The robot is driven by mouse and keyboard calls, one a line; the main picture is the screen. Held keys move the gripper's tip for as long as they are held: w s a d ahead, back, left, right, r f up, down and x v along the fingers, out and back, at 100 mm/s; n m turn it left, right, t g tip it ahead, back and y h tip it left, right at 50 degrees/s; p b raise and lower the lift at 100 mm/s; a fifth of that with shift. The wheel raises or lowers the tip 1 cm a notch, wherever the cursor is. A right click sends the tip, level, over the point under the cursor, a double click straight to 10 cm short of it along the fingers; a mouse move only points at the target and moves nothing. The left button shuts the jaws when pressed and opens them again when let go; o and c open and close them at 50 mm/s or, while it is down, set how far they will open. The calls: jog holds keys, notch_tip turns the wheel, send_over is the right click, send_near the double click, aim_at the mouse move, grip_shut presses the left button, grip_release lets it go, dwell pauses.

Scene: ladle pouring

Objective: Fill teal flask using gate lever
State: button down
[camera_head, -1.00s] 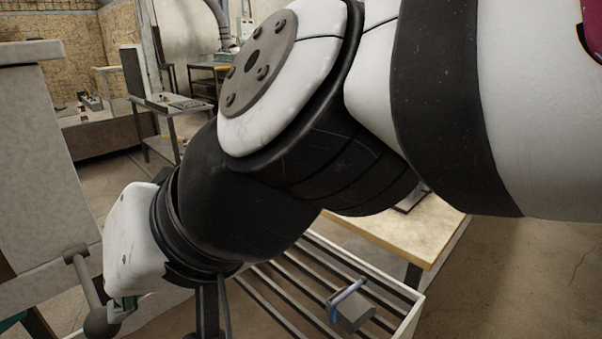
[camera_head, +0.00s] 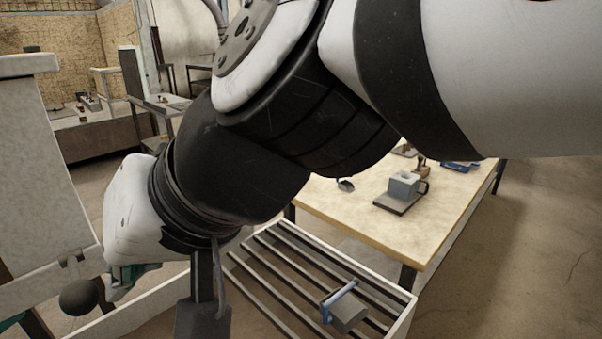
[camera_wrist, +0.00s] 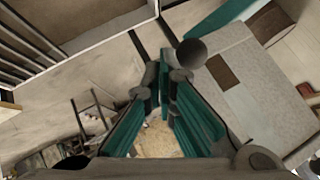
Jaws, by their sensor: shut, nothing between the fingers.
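The gate lever (camera_head: 80,296) has a dark round knob and hangs from the side of a grey speckled housing (camera_head: 40,180) at the left. In the wrist view the lever knob (camera_wrist: 191,53) lies just beyond my fingertips, beside the housing (camera_wrist: 245,85). My gripper (camera_wrist: 164,88) has teal fingers, shut and empty; I cannot tell whether they touch the knob. In the head view its fingers (camera_head: 125,277) show just right of the knob. A teal surface (camera_wrist: 222,17) shows at the top of the wrist view; I cannot tell whether it is the flask.
A white-rimmed slatted tray (camera_head: 290,275) with a grey block (camera_head: 346,310) with a blue handle lies below my arm. Open floor lies at the right.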

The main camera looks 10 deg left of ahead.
jog(key=v, duration=1.1)
jog(key=shift+d+f, duration=0.2)
jog(key=shift+d, duration=0.1)
